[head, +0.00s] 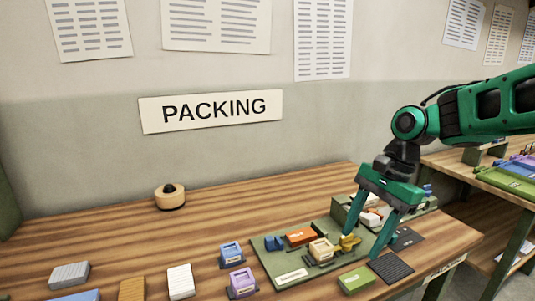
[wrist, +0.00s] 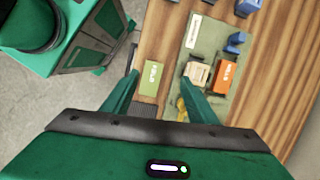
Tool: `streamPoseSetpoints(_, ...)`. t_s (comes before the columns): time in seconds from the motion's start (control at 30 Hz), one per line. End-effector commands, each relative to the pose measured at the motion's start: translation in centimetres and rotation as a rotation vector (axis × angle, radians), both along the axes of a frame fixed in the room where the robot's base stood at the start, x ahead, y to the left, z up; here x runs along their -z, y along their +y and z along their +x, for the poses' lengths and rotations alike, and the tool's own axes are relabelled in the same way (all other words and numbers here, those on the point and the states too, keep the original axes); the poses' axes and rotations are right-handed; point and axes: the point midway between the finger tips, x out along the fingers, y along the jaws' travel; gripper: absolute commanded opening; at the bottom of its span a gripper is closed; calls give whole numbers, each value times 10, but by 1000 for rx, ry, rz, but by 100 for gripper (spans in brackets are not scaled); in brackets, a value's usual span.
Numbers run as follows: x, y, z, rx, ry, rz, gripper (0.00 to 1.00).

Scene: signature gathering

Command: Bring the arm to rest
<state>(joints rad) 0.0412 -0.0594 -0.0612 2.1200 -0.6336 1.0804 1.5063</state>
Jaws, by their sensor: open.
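My gripper (head: 360,246) is open above the right part of the wooden table, with its green fingers spread and pointing down. In the wrist view the gripper (wrist: 159,76) has both fingers apart, with nothing held between them. A yellow piece (head: 350,242) on the green board (head: 270,266) is close to one finger. It is partly covered by that finger in the wrist view (wrist: 181,104). Whether they touch I cannot tell. A green labelled box (head: 356,280) lies beside the board and shows between the fingers in the wrist view (wrist: 152,77).
The board also bears an orange block (head: 301,236), a beige block (head: 321,249) and a blue piece (head: 273,242). A dark ridged mat (head: 391,267) lies right. Several small blocks line the front.

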Motion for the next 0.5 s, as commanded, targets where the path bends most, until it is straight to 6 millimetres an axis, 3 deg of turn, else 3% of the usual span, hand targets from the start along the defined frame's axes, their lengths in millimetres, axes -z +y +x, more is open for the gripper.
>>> streamPoseSetpoints(0.27,13,-75,-47,-123,-102,-89,53)
streamPoseSetpoints(0.5,33,-145,-119,-288,-148,-189,53)
